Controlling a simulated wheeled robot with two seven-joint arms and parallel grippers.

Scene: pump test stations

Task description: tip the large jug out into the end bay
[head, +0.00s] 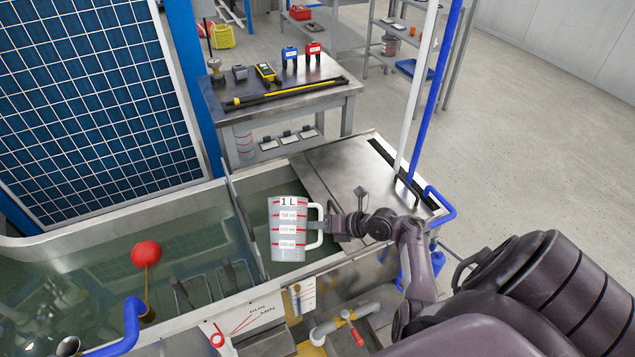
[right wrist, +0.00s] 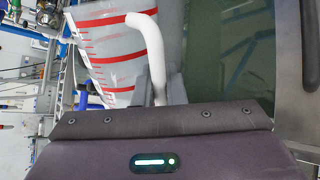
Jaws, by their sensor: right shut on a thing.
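The large jug (head: 288,232) is pale, marked "1 L", with red graduation lines. It is held upright, and in the head view it shows over the end bay (head: 262,187), the narrow water-filled section at the right end of the tank. My right gripper (head: 335,226) is shut on the jug's white handle (head: 315,226), to the right of the jug body. In the right wrist view the jug (right wrist: 105,50) and its white handle (right wrist: 150,50) show close up, with green water beside them. The jug's contents are hidden. My left gripper is not in view.
A divider (head: 238,205) separates the end bay from the long tank, where a red float ball (head: 146,254) stands. A metal cover (head: 345,180) lies right of the bay. Blue and white pipes (head: 425,100) rise behind my right arm. A tool bench (head: 300,90) stands behind.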

